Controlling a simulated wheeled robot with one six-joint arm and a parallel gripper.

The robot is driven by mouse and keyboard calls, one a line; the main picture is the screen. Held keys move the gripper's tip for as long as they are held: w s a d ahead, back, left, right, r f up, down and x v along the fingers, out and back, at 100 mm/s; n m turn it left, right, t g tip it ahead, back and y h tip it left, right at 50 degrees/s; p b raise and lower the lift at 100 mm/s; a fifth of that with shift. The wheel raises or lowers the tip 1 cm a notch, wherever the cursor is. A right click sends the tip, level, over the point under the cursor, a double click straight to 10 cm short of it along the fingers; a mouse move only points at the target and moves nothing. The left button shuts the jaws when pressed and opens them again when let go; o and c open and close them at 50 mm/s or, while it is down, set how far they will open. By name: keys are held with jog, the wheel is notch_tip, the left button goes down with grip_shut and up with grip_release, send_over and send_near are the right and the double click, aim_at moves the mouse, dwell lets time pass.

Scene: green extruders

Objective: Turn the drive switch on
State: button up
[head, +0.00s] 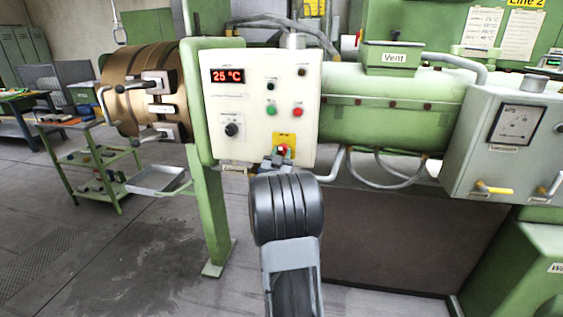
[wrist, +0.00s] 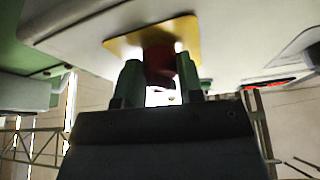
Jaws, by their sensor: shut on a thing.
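The white control box (head: 258,95) faces me, with a red display reading 25 °C. Low on its front is a yellow plate (head: 290,138) carrying a red switch (head: 283,149). The plate's label is too small to read. My gripper (head: 277,159) is at this switch, its fingers partly covering it. In the wrist view the yellow plate (wrist: 150,38) is overhead, and the dark red switch (wrist: 160,66) sits between the two fingers of my gripper (wrist: 160,80). The jaws are shut on it. Its exact angle is hard to tell.
A black rotary knob (head: 231,129), a green button (head: 271,108) and a red button (head: 298,112) are elsewhere on the box. The green barrel (head: 385,110) and grey cabinet (head: 510,140) stand to the right. A green trolley (head: 95,170) stands at left beyond open floor.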

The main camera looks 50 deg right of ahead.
jog(key=m+b, duration=0.1)
jog(key=m+g+b, duration=0.1)
jog(key=shift+a+f+m+h+b, duration=0.1)
jog(key=shift+f+m+h+b, duration=0.2)
jog(key=shift+f+m+b, duration=0.1)
jog(key=m+g+b, duration=0.2)
jog(key=m, duration=0.1)
jog(key=m+g+b, duration=0.1)
jog(key=m, duration=0.1)
jog(key=shift+w+r, duration=0.15)
jog(key=shift+r, duration=0.15)
jog(key=m+g+b, duration=0.1)
jog(key=m+g, duration=0.1)
jog(key=m, duration=0.2)
jog(key=shift+r+b, duration=0.2)
jog(key=shift+b, duration=0.1)
jog(key=shift+w+r+m+g+y, duration=0.1)
jog(key=shift+m+g+y, duration=0.15)
jog(key=shift+m, duration=0.7)
jog(key=shift+r+m+g+y, duration=0.15)
jog(key=shift+m+y, duration=0.2)
jog(key=shift+m, duration=0.6)
jog(key=shift+f, duration=0.1)
jog(key=o, duration=0.9)
jog(key=shift+a, duration=0.15)
